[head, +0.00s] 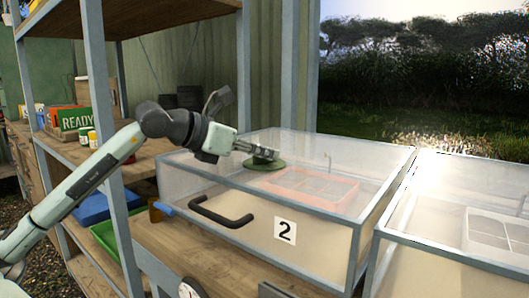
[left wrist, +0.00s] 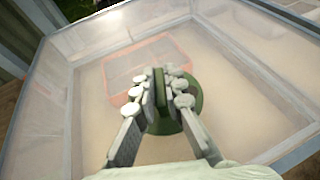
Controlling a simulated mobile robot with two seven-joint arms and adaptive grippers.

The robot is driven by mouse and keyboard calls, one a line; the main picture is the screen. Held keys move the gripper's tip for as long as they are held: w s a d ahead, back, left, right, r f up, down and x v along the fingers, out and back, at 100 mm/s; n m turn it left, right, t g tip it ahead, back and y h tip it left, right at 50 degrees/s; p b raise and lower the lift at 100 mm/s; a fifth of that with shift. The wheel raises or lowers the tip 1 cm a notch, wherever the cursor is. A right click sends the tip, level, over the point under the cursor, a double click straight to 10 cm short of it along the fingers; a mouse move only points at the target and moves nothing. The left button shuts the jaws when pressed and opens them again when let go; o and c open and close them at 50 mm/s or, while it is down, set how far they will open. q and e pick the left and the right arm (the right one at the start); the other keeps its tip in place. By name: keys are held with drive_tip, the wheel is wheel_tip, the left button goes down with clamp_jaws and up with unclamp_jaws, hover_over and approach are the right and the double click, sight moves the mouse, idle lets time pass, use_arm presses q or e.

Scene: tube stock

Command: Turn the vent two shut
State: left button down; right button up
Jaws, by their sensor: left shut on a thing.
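Box 2 is a clear-lidded case (head: 330,243) with a white card "2" on its front. Its vent is a round green disc (head: 264,165) on top of the lid, toward the left. My left gripper (head: 266,152) reaches in from the left and is shut on the vent's raised part. I cannot tell how far the vent is turned. My right gripper is not in view.
A pink tray (head: 310,188) shows through the lid. A black handle (head: 222,213) is on the case's front. A second clear case (head: 440,262) stands close on the right. A shelf post (head: 105,130) stands near my left arm, with a READY box (head: 76,121) behind.

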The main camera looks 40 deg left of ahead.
use_arm(q)
drive_tip(key=shift+a+m+h, duration=0.1)
drive_tip(key=shift+m+h, duration=0.6)
drive_tip(key=shift+h, duration=0.1)
drive_tip(key=m+g+h, duration=0.1)
drive_tip(key=m+h, duration=0.1)
drive_tip(key=shift+r+m+g+h, duration=0.1)
drive_tip(key=shift+m+g+h, duration=0.2)
drive_tip(key=shift+h, duration=0.1)
drive_tip(key=m+g+h, duration=0.2)
drive_tip(key=shift+r+m+h, duration=0.1)
drive_tip(key=shift+m+h, duration=0.2)
drive_tip(key=m+g+h+p, duration=0.3)
drive_tip(key=m+g, duration=0.2)
drive_tip(key=shift+m, duration=0.3)
drive_tip(key=shift+m+g+h, duration=0.4)
drive_tip(key=shift+m+g, duration=0.1)
drive_tip(key=shift+g, duration=0.3)
drive_tip(key=shift+m+g, duration=0.6)
drive_tip(key=shift+g, duration=0.1)
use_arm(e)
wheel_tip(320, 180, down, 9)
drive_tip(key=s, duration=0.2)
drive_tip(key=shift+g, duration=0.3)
use_arm(q)
drive_tip(key=shift+f+m+g, duration=0.25)
drive_tip(key=shift+m+g, duration=0.05)
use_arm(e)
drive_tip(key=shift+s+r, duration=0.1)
